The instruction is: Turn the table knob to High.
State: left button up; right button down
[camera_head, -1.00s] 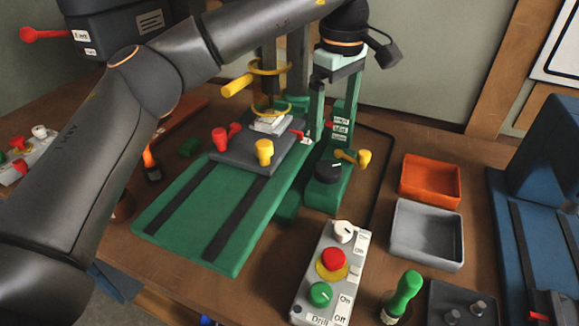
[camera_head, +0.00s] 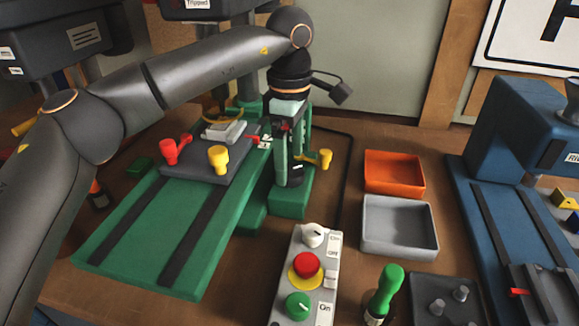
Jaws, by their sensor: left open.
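The black table knob (camera_head: 296,181) sits on the top of a small green block (camera_head: 290,203) at the right of the green machine. It is largely hidden by my left gripper (camera_head: 289,178), which comes down from above with its fingers pointing down at the knob. The left gripper is open. I cannot tell whether its fingers touch the knob, and the knob's pointer and setting cannot be read. My right gripper is not in view.
A yellow lever (camera_head: 324,158) stands close right of the gripper. A control box (camera_head: 330,262) with a red button (camera_head: 307,264) is in front. Orange (camera_head: 395,173) and grey (camera_head: 400,227) trays stand to the right. The green machine bed (camera_head: 150,235) lies left.

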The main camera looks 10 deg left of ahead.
pick_arm(q)
jog(key=shift+f, duration=1)
jog(key=c, duration=1.3)
